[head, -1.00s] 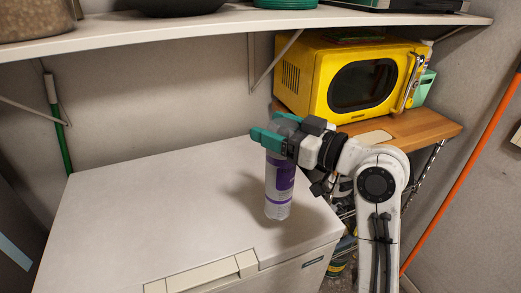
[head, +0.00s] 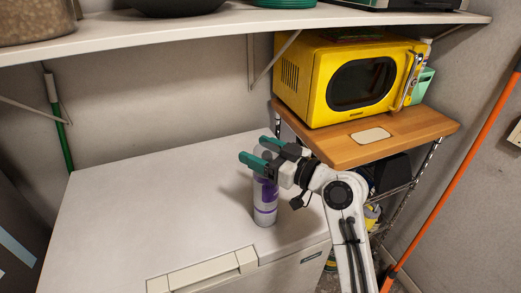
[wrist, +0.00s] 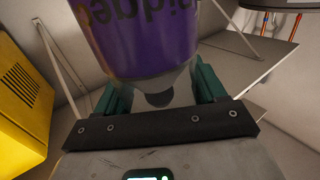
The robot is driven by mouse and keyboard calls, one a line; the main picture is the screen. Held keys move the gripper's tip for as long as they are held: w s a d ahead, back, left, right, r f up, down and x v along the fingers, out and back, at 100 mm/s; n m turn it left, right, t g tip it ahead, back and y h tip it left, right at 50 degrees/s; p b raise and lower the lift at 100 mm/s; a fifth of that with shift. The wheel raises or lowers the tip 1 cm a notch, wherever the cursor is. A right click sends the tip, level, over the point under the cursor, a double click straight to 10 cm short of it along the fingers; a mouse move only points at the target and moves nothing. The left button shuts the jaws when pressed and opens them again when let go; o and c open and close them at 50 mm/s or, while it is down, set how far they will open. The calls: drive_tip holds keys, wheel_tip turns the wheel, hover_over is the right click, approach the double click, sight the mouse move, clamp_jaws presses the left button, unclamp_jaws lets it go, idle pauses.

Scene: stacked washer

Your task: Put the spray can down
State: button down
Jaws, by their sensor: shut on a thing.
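The spray can (head: 265,208), white and purple, stands upright over the white top (head: 160,205) of the chest-like appliance, towards its right side. Its base is on or very close to this surface; I cannot tell which. My gripper (head: 258,152), with green fingers, is shut on the can's upper part and reaches in from the right. In the wrist view the can's purple label (wrist: 150,45) fills the upper middle, and its narrow end lies between the fingers (wrist: 165,95). The can's top is partly hidden by the gripper in the head view.
A yellow microwave (head: 350,80) stands on a wooden shelf (head: 400,135) behind my arm. A long white shelf (head: 200,32) with dishes runs overhead, held by a bracket (head: 252,65). The white top's left and middle are clear. An orange pole (head: 450,180) leans at the right.

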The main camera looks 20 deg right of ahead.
drive_tip(key=shift+c, duration=0.5)
unclamp_jaws()
drive_tip(key=shift+f, duration=0.1)
drive_tip(key=shift+s+d, duration=0.1)
drive_tip(key=b+v, duration=0.2)
drive_tip(key=v, duration=1)
drive_tip(key=shift+b, duration=0.4)
